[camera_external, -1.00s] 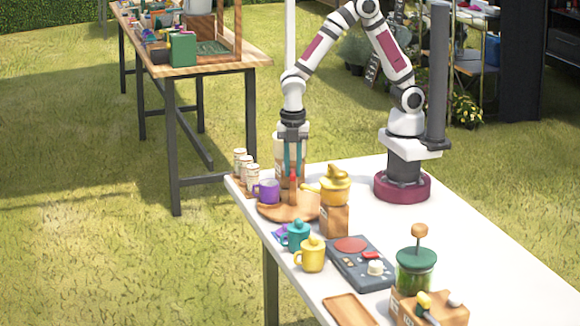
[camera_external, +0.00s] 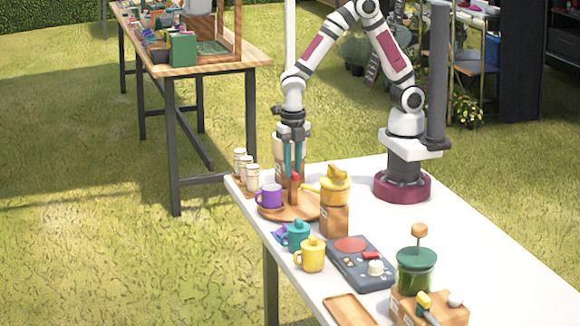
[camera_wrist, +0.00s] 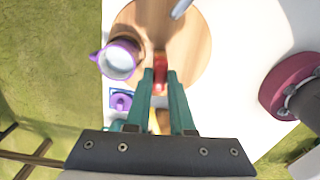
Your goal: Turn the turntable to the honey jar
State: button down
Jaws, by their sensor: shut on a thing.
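The turntable (camera_external: 310,209) is a round wooden disc at the table's far left corner; it also shows in the wrist view (camera_wrist: 190,50). A purple mug (camera_external: 269,196) stands on its left side; it also shows in the wrist view (camera_wrist: 119,60). My gripper (camera_external: 293,176) points straight down over the disc. Its teal fingers are shut on an upright red handle (camera_external: 294,185), which also shows between the fingertips in the wrist view (camera_wrist: 160,72). I cannot pick out the honey jar with certainty; a pale jar with a brown band (camera_external: 280,150) is partly hidden behind my fingers.
A yellow-topped vessel (camera_external: 335,187) is close right of the turntable, by a brown box (camera_external: 334,220). Small white jars (camera_external: 246,172) stand at left. Teal (camera_external: 297,236) and yellow (camera_external: 312,255) mugs are nearer.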

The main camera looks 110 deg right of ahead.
jog(key=shift+n, duration=6)
jog(key=c, duration=0.8)
grip_release()
